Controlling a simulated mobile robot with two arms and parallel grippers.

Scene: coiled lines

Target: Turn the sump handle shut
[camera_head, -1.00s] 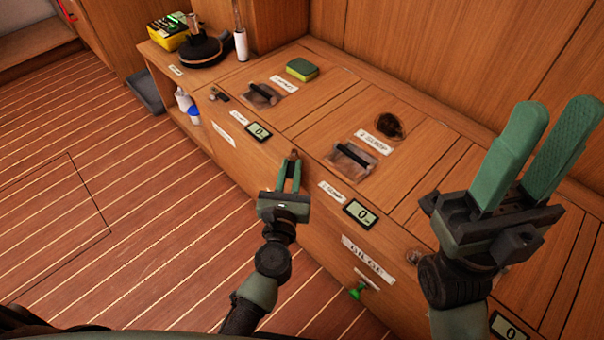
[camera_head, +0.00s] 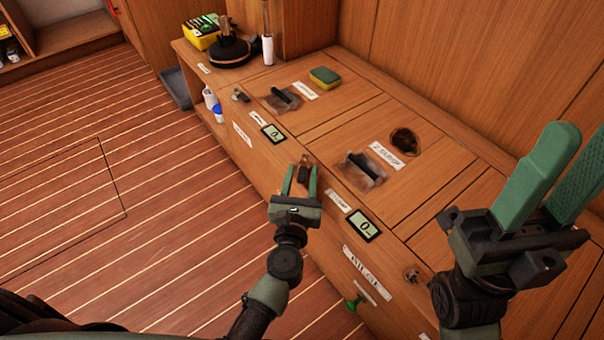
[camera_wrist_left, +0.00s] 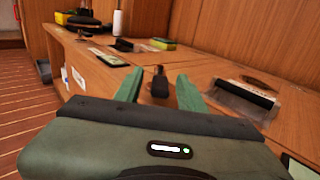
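A small dark handle with a brownish mount (camera_head: 304,174) is on the front edge of the wooden counter, beside the section whose label seems to read "2 SUMP" (camera_head: 386,155). My left gripper (camera_head: 301,180) is open, with one green finger on each side of this handle. In the left wrist view the dark handle (camera_wrist_left: 160,86) shows upright between the two spread fingers (camera_wrist_left: 157,90), with gaps on both sides. I cannot tell how deep it sits between them. My right gripper (camera_head: 575,165) is open and empty, raised over the counter's right end.
A display (camera_head: 363,225) reading 0 lies right of the handle, and another (camera_head: 273,133) lies left. Black-barred plates (camera_head: 365,168) and a yellow-green sponge (camera_head: 324,77) are on the counter. A green knob (camera_head: 353,304) sticks out of the front. The striped floor is clear.

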